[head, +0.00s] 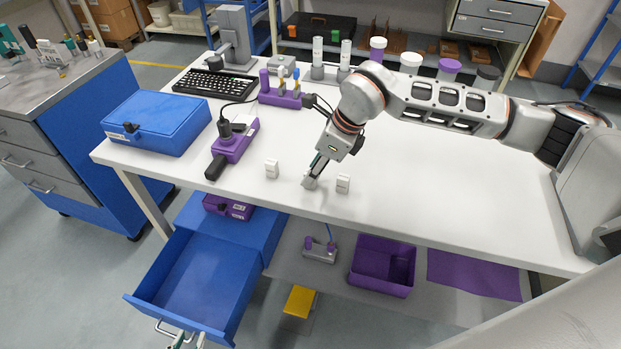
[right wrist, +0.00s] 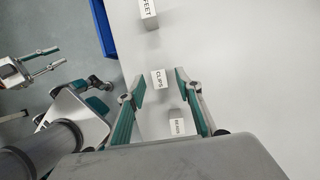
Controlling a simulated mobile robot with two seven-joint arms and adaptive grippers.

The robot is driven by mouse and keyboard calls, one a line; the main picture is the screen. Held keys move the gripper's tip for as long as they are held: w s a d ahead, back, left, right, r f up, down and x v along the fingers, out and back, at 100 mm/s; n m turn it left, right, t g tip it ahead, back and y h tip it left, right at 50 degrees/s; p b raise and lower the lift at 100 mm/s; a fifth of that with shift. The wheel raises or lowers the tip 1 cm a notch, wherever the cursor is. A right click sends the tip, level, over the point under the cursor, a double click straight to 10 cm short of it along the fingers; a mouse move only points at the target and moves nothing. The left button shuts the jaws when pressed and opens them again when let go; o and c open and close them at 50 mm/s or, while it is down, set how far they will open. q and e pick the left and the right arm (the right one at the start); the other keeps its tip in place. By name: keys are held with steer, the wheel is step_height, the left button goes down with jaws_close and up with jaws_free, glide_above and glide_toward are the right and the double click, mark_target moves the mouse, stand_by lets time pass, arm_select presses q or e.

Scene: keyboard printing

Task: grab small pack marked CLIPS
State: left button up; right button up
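Three small white packs stand in a row near the front edge of the white table. The CLIPS pack (right wrist: 159,79) is the middle one, label readable in the right wrist view. In the head view the middle pack (head: 309,181) is partly hidden by my right gripper (head: 315,172). In its wrist view, my right gripper (right wrist: 160,80) is open, its fingers on either side of the CLIPS pack with visible gaps. My left gripper (head: 182,338) is open and empty at the bottom edge, by the blue drawer; the right wrist view shows it at left (right wrist: 50,62).
The FEET pack (right wrist: 148,12) and a third pack (right wrist: 177,123), label hard to read, stand on either side. A blue case (head: 155,122), purple device (head: 234,142) and keyboard (head: 215,82) are at left. The open blue drawer (head: 196,280) juts out in front. The table's right side is clear.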

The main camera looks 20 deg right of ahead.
steer(key=x, duration=0.2)
steer(key=shift+a+f, duration=0.1)
steer(key=shift+f, duration=0.15)
jaws_close()
steer(key=shift+r, duration=0.1)
